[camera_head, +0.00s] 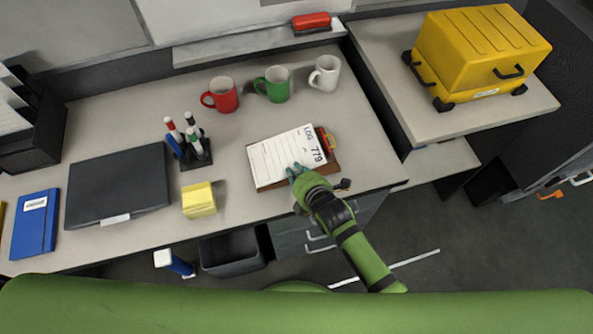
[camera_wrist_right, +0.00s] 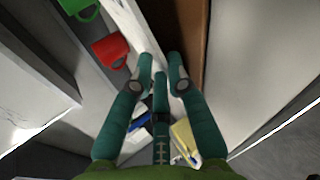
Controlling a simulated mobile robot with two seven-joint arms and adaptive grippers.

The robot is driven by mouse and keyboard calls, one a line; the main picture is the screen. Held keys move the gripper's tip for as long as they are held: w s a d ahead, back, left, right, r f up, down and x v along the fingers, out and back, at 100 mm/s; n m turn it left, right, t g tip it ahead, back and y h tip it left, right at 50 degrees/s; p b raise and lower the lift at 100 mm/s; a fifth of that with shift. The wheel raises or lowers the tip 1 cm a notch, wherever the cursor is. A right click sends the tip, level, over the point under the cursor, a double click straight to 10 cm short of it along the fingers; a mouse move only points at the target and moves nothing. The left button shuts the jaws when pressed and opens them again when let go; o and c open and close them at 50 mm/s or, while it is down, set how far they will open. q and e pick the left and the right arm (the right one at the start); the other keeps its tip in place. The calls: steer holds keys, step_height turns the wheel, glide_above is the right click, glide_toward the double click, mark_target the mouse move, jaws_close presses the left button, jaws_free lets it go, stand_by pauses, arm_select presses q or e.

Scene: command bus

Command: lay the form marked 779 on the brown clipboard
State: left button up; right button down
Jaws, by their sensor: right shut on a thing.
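The white form marked LOG 779 (camera_head: 280,158) lies over the brown clipboard (camera_head: 326,172) in the head view. It covers most of the board, and brown shows along the right and front edges. I cannot tell whether the form touches the board all over or is held slightly above it. My right gripper (camera_head: 295,172) is at the form's front edge, shut on the form. In the right wrist view, the right gripper's fingers (camera_wrist_right: 160,75) are at a white strip of the form (camera_wrist_right: 130,25), with the brown clipboard (camera_wrist_right: 193,40) beside it. My left gripper is out of view.
Red (camera_head: 222,95), green (camera_head: 275,84) and white (camera_head: 326,73) mugs stand behind the clipboard. A pen holder (camera_head: 196,154), yellow notes (camera_head: 199,200), a dark laptop (camera_head: 118,184) and a blue binder (camera_head: 35,224) are to the left. A yellow case (camera_head: 480,50) stands at right.

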steer(key=c, duration=1.1)
jaws_free()
steer(key=shift+d+f, duration=0.2)
steer(key=shift+c, duration=0.2)
steer(key=shift+r, duration=0.15)
steer(key=v, duration=1.2)
steer(key=shift+w, duration=0.1)
